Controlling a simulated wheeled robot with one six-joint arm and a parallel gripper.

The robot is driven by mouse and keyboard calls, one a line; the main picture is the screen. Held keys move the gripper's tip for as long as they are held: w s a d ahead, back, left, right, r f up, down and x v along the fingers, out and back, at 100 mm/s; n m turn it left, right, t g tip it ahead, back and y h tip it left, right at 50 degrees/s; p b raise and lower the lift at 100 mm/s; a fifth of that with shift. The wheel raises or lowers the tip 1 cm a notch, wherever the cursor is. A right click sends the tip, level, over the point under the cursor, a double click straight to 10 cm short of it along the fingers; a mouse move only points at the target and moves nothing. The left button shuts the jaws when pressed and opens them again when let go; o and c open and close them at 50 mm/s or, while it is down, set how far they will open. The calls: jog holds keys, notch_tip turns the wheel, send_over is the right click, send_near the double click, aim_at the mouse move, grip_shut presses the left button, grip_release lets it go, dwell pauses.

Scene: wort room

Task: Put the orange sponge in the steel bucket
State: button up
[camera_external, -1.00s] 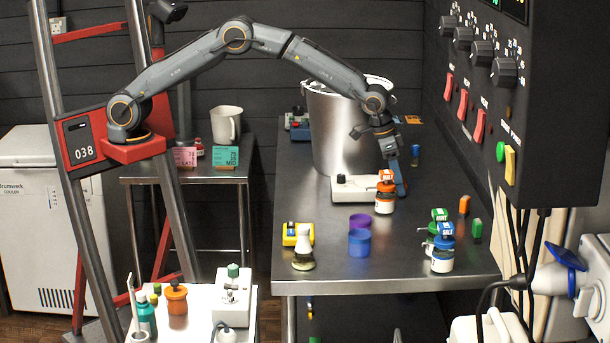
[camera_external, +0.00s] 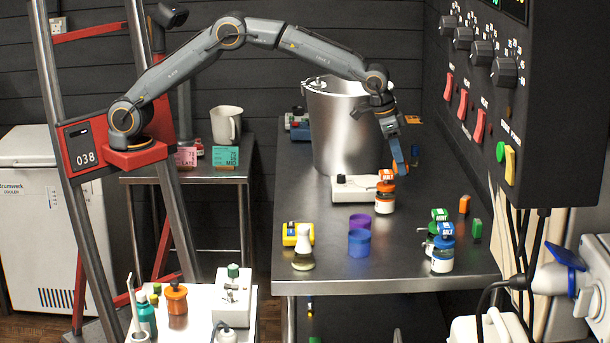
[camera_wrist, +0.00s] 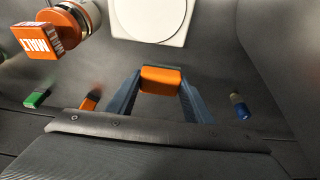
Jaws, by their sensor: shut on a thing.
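The steel bucket (camera_external: 341,130) stands upright on the steel table, left of my gripper. My gripper (camera_external: 400,166) is tilted downward beside the bucket, behind the orange-topped jar. In the wrist view, the blue fingers of my gripper (camera_wrist: 160,88) are shut on a bright orange block, the orange sponge (camera_wrist: 161,79). A bit of the sponge shows orange at the fingertips in the external view (camera_external: 402,169). The sponge is outside the bucket. The bucket's inside floor is hidden.
The orange-topped jar (camera_external: 384,196) and a white scale-like box (camera_external: 353,188) stand close in front of the bucket. Blue and purple cups (camera_external: 359,242), a yellow box (camera_external: 292,234) and blue- and green-topped jars (camera_external: 442,255) stand nearer the front. A control panel (camera_external: 540,110) overhangs at right.

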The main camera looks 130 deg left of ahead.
notch_tip(320, 180, up, 6)
jog(key=shift+f+b, duration=0.15)
jog(key=shift+b, duration=0.35)
jog(key=w+d+b, duration=0.4)
jog(key=w+d, duration=1)
jog(key=s+a+r+m+p, duration=0.2)
jog(key=s+a+r+p, duration=0.5)
jog(key=s, duration=0.4)
jog(key=s+a+r+m+p, duration=0.2)
jog(key=s+a+r+p, duration=0.3)
jog(key=s+a+r, duration=0.45)
jog(key=s+a+m+t+h, duration=0.15)
jog(key=s+m, duration=0.25)
jog(key=s, duration=0.5)
jog(key=m+g+h+b, duration=0.2)
jog(key=m+h, duration=0.1)
jog(key=m, duration=0.7)
send_near(351, 158)
jog(key=shift+t, duration=0.25)
jog(key=s+a+f+p, duration=0.1)
jog(key=f, duration=0.3)
jog(key=a+f+p, duration=0.1)
jog(key=f+p, duration=0.1)
jog(key=f, duration=0.2)
jog(key=s+a+f+p, duration=0.1)
jog(key=f+p, duration=0.1)
jog(key=f, duration=0.2)
jog(key=shift+s, duration=0.35)
jog(key=shift+f, duration=0.15)
jog(key=o, duration=1.1)
